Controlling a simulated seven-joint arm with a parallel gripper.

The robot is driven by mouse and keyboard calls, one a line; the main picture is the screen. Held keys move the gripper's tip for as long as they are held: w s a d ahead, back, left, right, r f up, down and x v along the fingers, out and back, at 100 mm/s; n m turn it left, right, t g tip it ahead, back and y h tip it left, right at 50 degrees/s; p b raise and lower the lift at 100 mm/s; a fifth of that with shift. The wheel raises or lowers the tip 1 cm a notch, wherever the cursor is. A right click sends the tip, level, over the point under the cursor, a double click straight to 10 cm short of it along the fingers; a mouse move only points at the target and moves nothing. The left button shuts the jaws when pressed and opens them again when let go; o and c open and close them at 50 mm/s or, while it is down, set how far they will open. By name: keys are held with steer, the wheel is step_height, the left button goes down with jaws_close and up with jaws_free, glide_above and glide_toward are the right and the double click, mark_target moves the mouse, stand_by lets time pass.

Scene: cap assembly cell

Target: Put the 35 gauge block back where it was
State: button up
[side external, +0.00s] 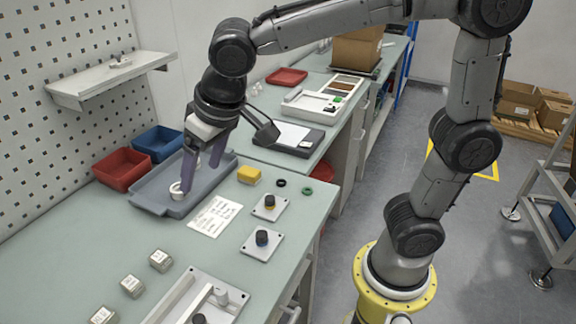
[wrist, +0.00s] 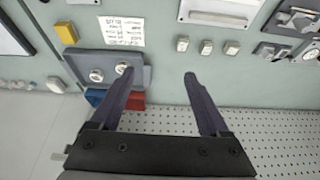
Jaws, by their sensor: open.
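Three small grey gauge blocks with pale tops stand apart in a slanting row on the bench at the lower left of the side view: a far one (side external: 160,260), a middle one (side external: 132,286) and a near one (side external: 103,315). The wrist view shows a row of three small blocks too (wrist: 207,47). Their markings are too small to read, so I cannot tell which is the 35 block. My gripper (side external: 200,178) is open and empty above the blue-grey tray (side external: 150,200), away from the blocks. Its spread fingers also show in the wrist view (wrist: 158,78).
White rings (side external: 177,190) lie in the tray. Red (side external: 121,170) and blue (side external: 157,143) bins stand behind it. A printed sheet (side external: 215,216), a yellow block (side external: 249,175) and knob plates (side external: 262,243) lie to the right. A grey fixture (side external: 195,300) stands near the blocks.

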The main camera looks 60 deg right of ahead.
steer(key=s+d+f, duration=0.1)
steer(key=s+d, duration=0.5)
steer(key=s, duration=0.3)
steer(key=s+d+f+t, duration=0.1)
steer(key=s+d, duration=0.5)
steer(key=s, duration=0.3)
steer(key=shift+d+f, duration=0.25)
steer(key=shift+f, duration=0.15)
